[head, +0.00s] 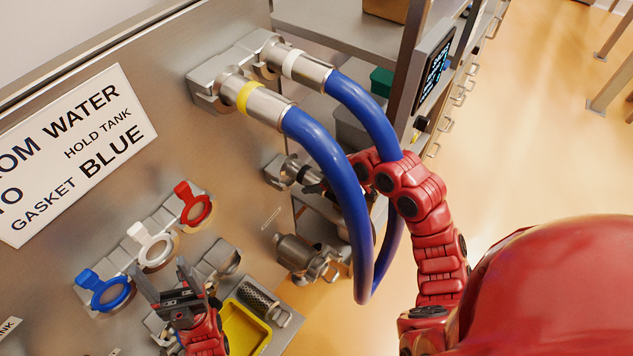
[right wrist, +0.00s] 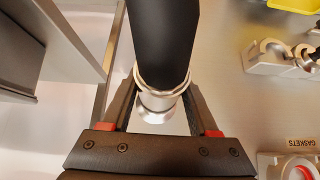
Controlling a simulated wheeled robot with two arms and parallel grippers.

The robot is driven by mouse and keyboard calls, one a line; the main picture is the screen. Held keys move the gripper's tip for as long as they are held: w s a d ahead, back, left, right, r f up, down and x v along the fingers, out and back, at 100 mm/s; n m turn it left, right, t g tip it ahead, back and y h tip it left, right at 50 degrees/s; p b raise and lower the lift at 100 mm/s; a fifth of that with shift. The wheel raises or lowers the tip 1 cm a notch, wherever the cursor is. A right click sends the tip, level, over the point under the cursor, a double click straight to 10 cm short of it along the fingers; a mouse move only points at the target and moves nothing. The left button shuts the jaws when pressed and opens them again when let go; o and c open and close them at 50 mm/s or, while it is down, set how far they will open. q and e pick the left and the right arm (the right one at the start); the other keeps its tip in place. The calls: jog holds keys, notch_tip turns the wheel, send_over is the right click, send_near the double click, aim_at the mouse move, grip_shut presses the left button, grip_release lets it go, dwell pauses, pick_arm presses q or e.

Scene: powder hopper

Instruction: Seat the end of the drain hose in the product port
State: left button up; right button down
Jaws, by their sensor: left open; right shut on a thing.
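In the right wrist view my right gripper (right wrist: 160,88) is shut around a hose end with a steel ferrule (right wrist: 158,104); its dark hose (right wrist: 166,40) runs to the top edge. The open steel flange points toward the picture's bottom. In the head view blue hoses partly cover this gripper. A steel fitting (head: 290,170) shows beside it at the panel edge; I cannot tell whether this is the held end or a port. My left gripper (head: 177,285) is open and empty, near the gaskets. I cannot identify the product port.
Blue (head: 108,292), white (head: 153,246) and red (head: 195,204) gaskets hang on the panel. A yellow tray (head: 246,330) sits low. A screen (head: 434,68) stands right.

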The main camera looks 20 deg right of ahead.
jog(key=shift+a+r, duration=0.1)
jog(key=shift+r, duration=0.45)
jog(key=shift+s+d+p, duration=0.35)
jog(key=shift+d+p, duration=0.05)
jog(key=shift+p, duration=0.05)
jog(key=s+d+p, duration=0.2)
jog(key=s+d, duration=0.2)
jog(key=s, duration=0.2)
jog(key=shift+s+d+p, duration=0.15)
jog(key=shift+d+p, duration=0.2)
jog(key=shift+f, duration=0.15)
